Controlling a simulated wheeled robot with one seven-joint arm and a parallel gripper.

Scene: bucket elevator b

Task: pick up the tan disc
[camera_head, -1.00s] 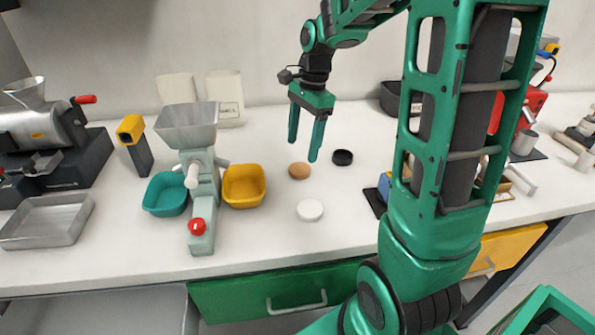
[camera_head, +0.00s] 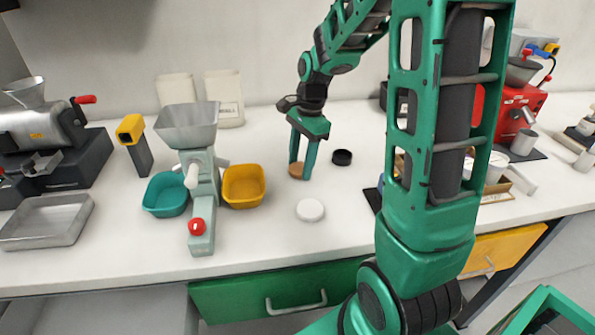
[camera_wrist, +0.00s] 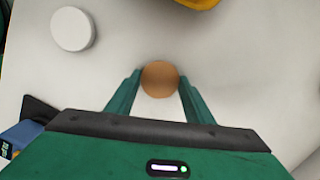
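The tan disc (camera_head: 296,170) lies flat on the white counter, and it also shows in the wrist view (camera_wrist: 159,78). My gripper (camera_head: 301,170) is down at the disc, its green fingers pointing at the counter. The fingers are open. In the head view they partly hide the disc.
A white disc (camera_head: 310,210) lies in front of the tan disc, and a black disc (camera_head: 342,157) lies to its right. A yellow bin (camera_head: 244,187), a teal bin (camera_head: 165,194) and a hopper machine (camera_head: 203,187) stand to the left. The counter's front middle is clear.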

